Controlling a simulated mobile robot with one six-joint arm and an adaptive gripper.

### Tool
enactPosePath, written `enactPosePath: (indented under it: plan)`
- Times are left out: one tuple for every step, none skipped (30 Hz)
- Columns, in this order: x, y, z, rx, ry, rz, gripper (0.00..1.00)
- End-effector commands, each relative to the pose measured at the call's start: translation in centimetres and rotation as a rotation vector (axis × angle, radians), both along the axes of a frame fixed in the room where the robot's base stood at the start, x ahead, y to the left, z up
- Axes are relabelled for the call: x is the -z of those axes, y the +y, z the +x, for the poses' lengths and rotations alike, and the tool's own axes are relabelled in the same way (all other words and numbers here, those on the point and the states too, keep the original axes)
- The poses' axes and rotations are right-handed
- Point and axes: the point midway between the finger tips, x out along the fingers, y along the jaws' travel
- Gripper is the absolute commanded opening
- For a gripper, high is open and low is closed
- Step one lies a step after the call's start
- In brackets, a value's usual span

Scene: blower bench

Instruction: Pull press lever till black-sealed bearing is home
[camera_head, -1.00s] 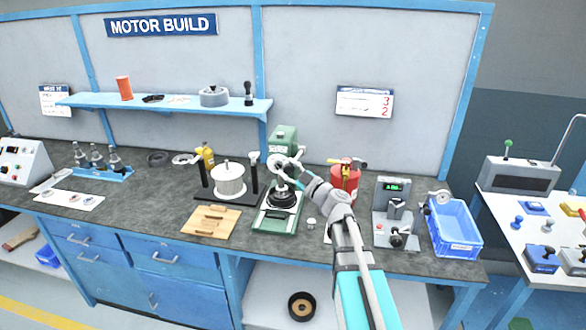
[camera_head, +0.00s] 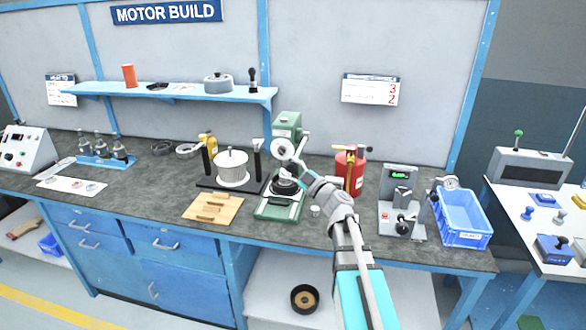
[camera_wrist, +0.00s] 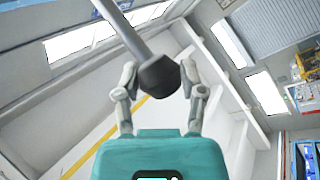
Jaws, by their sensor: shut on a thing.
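The green arbor press (camera_head: 288,122) stands at the middle of the bench, with a round pale hub (camera_head: 282,147) on its front. My gripper (camera_head: 301,168) is in front of the press, at its lever. In the wrist view my gripper (camera_wrist: 160,82) is shut on the black knob (camera_wrist: 158,76) at the end of the grey press lever (camera_wrist: 122,28). A dark round part (camera_head: 286,186) sits low on the press, under the hub. I cannot tell the black-sealed bearing from the ram there, nor how deep it sits.
A red canister (camera_head: 349,172), a gauge fixture (camera_head: 400,205) and a blue bin (camera_head: 463,222) stand to the right. A small pale part (camera_head: 315,210) lies near the press base.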

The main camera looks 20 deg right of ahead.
Motion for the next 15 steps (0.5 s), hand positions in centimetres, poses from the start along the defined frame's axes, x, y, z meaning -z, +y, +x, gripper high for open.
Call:
enactPosePath:
  plan:
    - [0.03, 0.10, -0.15, -0.004, 0.000, -0.002, 0.00]
    - [0.03, 0.08, -0.15, -0.004, 0.000, -0.002, 0.00]
    - [0.04, 0.06, -0.16, -0.003, 0.000, -0.003, 0.00]
    - [0.04, 0.03, -0.17, -0.002, -0.001, -0.003, 0.00]
    - [0.04, 0.03, -0.17, -0.002, -0.001, -0.003, 0.00]
    - [0.04, 0.00, -0.19, -0.002, -0.001, -0.003, 0.00]
    - [0.04, -0.02, -0.19, -0.002, -0.001, -0.003, 0.56]
    - [0.05, -0.03, -0.20, -0.002, 0.000, -0.003, 0.61]
    - [0.04, -0.05, -0.20, -0.002, 0.000, -0.003, 0.69]
    - [0.05, -0.07, -0.20, -0.002, 0.000, -0.003, 0.74]
    - [0.05, -0.08, -0.19, -0.001, 0.000, -0.003, 0.80]
    - [0.05, -0.10, -0.18, -0.001, 0.000, -0.003, 0.87]
    - [0.04, -0.12, -0.17, 0.000, 0.001, -0.003, 0.87]
    - [0.05, -0.13, -0.17, 0.000, 0.000, -0.002, 0.87]
    - [0.04, -0.15, -0.15, 0.000, 0.000, -0.002, 0.87]
